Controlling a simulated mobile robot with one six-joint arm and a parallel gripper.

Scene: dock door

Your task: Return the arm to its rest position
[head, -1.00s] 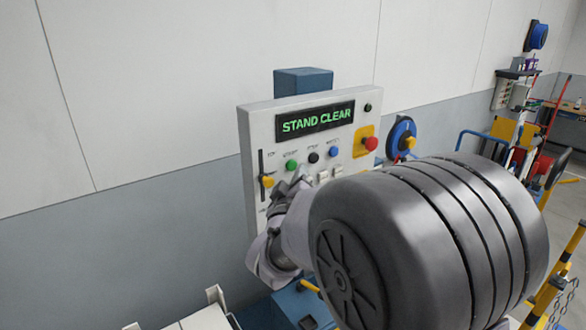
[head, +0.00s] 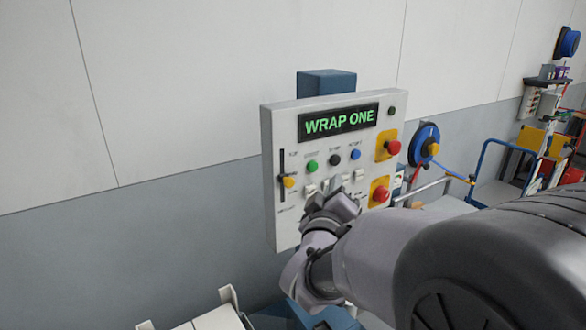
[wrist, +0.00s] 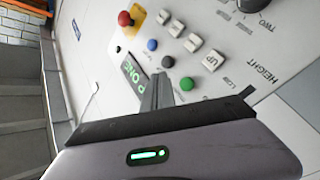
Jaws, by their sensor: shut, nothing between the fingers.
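My gripper (head: 333,197) is in front of the lower middle of a pale control panel (head: 283,225). It is shut and empty, and it hides part of the panel's lower face. The panel's display (head: 338,122) reads "WRAP ONE" in green. In the wrist view my gripper's closed fingers (wrist: 157,90) point at the panel, near a green button (wrist: 187,83), and overlap part of the display. I cannot tell whether the fingertips touch the panel.
The panel has a yellow-knobbed slider (head: 289,182), a green button (head: 312,166), a blue button (head: 355,154) and two red buttons on yellow plates, the upper one (head: 393,147) and the lower one (head: 381,194). A blue reel (head: 425,143) and carts stand to the right. Wall fills the left.

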